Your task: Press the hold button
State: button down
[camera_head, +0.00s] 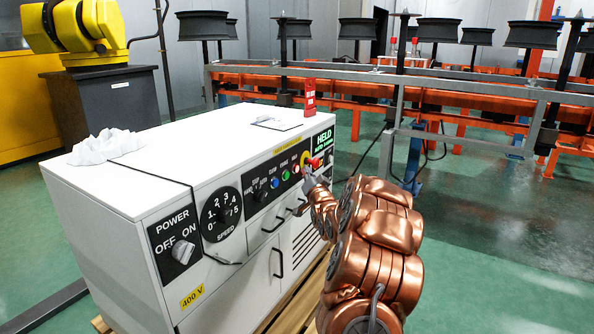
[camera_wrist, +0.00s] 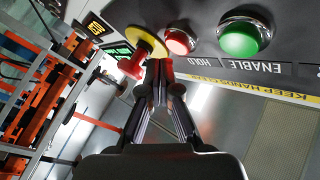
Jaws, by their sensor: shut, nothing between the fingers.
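The red hold button (camera_wrist: 180,40) sits in a chrome ring on the dark control panel, above the printed word HOLD, which appears upside down in the wrist view. In the head view, a small red button (camera_head: 296,169) shows beside the green one. My gripper (camera_wrist: 161,82) is shut and empty, its fingertips pointing at the panel just below the hold button and beside the red emergency-stop knob (camera_wrist: 132,66). Whether the tips touch anything is unclear. In the head view my gripper (camera_head: 309,180) is close to the panel. A lit green display (camera_head: 323,141) reads HELD.
The green enable button (camera_wrist: 239,39) is right of the hold button in the wrist view. The white cabinet (camera_head: 140,166) carries a crumpled cloth (camera_head: 106,146) and a paper sheet (camera_head: 277,121). Orange rails (camera_head: 350,100) with wheels on spindles stand behind. Green floor is open at right.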

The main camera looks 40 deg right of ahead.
jog(key=shift+s+d, duration=0.2)
jog(key=shift+s, duration=0.55)
jog(key=shift+s+d, duration=0.25)
jog(key=shift+s, duration=0.55)
jog(key=shift+s+d, duration=0.2)
jog(key=shift+s, duration=0.55)
